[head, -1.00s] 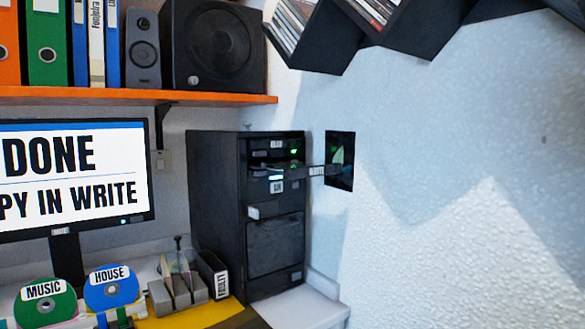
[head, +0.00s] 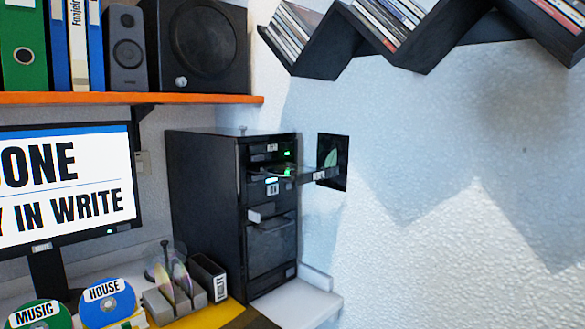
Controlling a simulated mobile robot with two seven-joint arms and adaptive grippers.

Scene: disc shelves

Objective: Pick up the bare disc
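Unlabelled, shiny discs (head: 181,277) stand on edge in a small grey rack (head: 160,306) on the desk at lower left. A dark tower computer (head: 205,195) stands behind it. Its drive tray (head: 312,176) sticks out to the right, with a label that seems to read WRITE. Something thin and pale lies at the inner end of the tray, but I cannot tell whether it is a disc. A green MUSIC disc (head: 40,318) and a blue HOUSE disc (head: 108,304) stand left of the rack. Neither of my grippers is in view.
A monitor (head: 130,222) with large text stands at left. A black labelled box (head: 208,280) stands between rack and tower. An orange shelf (head: 190,99) holds binders and speakers (head: 205,45). Black zigzag shelves (head: 440,45) hang on the right wall. White desk (head: 300,305) is clear at right.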

